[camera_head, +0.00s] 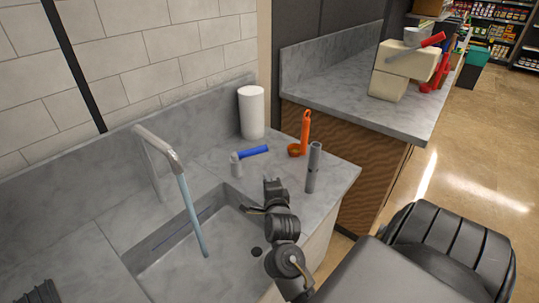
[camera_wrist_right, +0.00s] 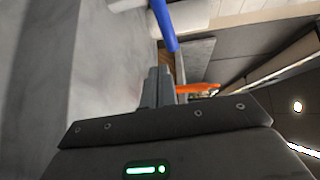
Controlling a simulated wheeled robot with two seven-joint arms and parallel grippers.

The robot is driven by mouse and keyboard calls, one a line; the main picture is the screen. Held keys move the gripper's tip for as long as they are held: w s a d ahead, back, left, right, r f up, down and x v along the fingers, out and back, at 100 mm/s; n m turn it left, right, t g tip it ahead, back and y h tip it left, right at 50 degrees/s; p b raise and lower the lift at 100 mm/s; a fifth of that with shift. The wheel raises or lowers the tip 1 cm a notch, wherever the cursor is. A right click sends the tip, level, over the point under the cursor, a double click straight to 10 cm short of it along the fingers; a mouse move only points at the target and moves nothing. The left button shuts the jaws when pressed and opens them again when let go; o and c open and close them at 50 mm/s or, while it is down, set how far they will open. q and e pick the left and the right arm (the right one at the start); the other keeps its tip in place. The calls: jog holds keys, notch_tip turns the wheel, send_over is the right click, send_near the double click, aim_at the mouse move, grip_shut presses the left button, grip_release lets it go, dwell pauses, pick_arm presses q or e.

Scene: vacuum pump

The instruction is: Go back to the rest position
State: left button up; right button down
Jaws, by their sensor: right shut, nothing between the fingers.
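My right gripper (camera_head: 268,190) is raised over the right edge of the sink in the head view. It is shut and empty. Its fingers also show shut in the right wrist view (camera_wrist_right: 158,88), with nothing held between them. The blue handle also shows in the right wrist view (camera_wrist_right: 164,24), beyond the fingers. My left gripper cannot be made out in the head view.
The sink (camera_head: 165,262) has a tap (camera_head: 158,145) with water running. A grey cylinder (camera_head: 313,168), an orange scoop (camera_head: 304,135) and a white roll (camera_head: 251,112) stand on the counter near the gripper. A second counter (camera_head: 325,85) is behind.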

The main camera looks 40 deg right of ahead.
jog(key=shift+s+a+r, duration=0.15)
jog(key=shift+s+a, duration=0.2)
jog(key=shift+s, duration=0.3)
